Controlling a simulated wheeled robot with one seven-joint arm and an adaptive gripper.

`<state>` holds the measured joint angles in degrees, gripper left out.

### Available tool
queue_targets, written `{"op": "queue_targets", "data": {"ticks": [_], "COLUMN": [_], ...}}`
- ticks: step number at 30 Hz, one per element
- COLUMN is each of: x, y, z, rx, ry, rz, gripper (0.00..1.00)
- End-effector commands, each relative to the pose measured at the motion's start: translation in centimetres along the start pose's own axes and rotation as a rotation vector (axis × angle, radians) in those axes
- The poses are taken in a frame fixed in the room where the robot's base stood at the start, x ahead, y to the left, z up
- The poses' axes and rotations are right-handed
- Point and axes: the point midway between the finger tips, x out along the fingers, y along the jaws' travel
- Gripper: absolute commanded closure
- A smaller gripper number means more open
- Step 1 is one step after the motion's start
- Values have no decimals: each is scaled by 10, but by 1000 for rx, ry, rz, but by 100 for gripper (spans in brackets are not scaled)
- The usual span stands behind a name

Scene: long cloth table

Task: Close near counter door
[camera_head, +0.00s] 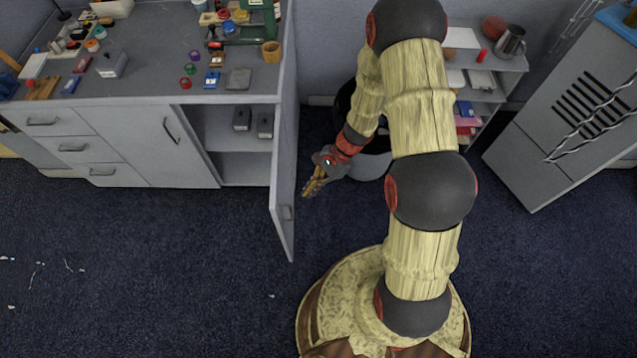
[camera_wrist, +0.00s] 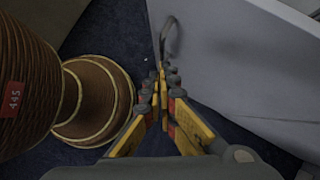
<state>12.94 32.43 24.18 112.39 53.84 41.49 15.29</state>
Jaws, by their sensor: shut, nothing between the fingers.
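The grey counter door (camera_head: 283,190) stands wide open, swung out from the right end of the counter (camera_head: 200,95) over the floor. Its curved handle (camera_wrist: 168,38) shows in the wrist view just beyond my fingertips. The door's pale face (camera_wrist: 235,70) fills the right of that view. My gripper (camera_head: 309,191) is on the right side of the open door, close to it and near its handle. In the wrist view my gripper (camera_wrist: 161,78) has its yellow-and-grey fingers shut with nothing between them. I cannot tell whether the fingertips touch the door.
The open compartment (camera_head: 235,145) holds dark boxes on a shelf. The left counter door (camera_head: 155,140) and drawers (camera_head: 72,148) are shut. A dark bin (camera_head: 368,160) and a small shelf unit (camera_head: 485,75) stand behind my arm. The carpet (camera_head: 150,260) before the counter is mostly clear.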

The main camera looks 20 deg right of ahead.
Motion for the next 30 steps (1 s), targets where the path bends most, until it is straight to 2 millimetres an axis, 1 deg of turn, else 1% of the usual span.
{"op": "queue_targets", "data": {"ticks": [1, 3, 9, 23, 30], "x": [9, 16, 28, 30, 38], "y": [0, 0, 0, 0, -11], "z": [5, 11, 22, 24, 33], "rx": [-2, -2, -1, 0, 25], "ry": [0, 1, 0, 0, 1], "rz": [2, 2, 0, -1, -19], "gripper": [100, 100, 100, 100, 100]}}
